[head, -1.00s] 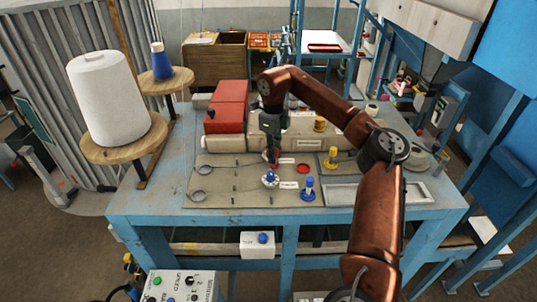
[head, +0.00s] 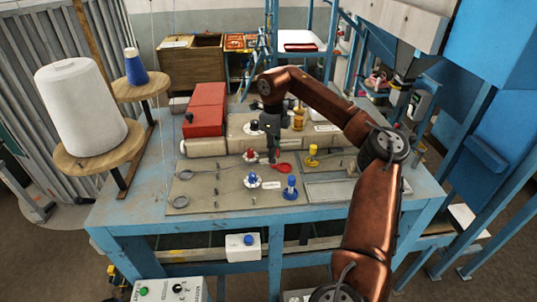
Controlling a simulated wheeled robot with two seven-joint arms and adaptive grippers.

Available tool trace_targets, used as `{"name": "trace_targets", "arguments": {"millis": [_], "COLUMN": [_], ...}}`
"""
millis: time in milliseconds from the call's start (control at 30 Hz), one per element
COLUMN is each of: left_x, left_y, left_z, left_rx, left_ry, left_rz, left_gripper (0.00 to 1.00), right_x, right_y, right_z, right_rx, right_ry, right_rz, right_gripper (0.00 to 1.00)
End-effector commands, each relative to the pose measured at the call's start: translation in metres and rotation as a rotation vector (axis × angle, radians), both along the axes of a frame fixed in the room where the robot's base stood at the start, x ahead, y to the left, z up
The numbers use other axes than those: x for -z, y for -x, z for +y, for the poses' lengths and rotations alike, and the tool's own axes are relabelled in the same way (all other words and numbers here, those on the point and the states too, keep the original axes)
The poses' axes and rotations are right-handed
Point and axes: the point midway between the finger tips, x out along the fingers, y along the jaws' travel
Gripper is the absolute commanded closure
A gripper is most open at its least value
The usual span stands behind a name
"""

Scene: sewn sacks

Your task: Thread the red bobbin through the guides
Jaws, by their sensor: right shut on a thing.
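My right gripper (head: 272,158) is low over the grey panel, just right of a red-capped tension disc (head: 250,155). It is shut on a small red thing, apparently the red bobbin (head: 273,166), which is mostly hidden. A round red spot (head: 284,169) lies bare beside it. A blue-capped disc (head: 252,181) is nearer the front. Two wire loops, an upper one (head: 185,175) and a lower one (head: 180,201), are at the panel's left. Whether red thread runs through any guide is too small to tell. My left gripper is out of view.
A blue bobbin (head: 291,188) and a yellow bobbin (head: 312,155) stand at the right of the panel. A red-and-beige machine (head: 207,108) is behind. A large white cone (head: 82,105) stands at the left. A shallow metal tray (head: 330,188) is at the right.

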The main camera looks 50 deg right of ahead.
Motion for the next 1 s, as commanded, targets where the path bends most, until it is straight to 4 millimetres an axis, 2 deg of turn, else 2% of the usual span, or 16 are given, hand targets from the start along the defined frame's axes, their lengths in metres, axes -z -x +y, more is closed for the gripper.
{"name": "trace_targets", "arguments": {"millis": [600,1000], "left_x": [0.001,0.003], "left_y": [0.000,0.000], "left_z": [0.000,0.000], "left_rx": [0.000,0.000], "left_ry": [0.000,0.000], "left_rz": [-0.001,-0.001], "left_gripper": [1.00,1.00], "right_x": [0.000,0.012], "right_y": [0.027,0.026], "right_z": [-0.031,-0.030], "right_rx": [0.001,0.000], "right_ry": [0.001,0.000], "right_rz": [0.001,0.001], "right_gripper": [1.00,1.00]}}
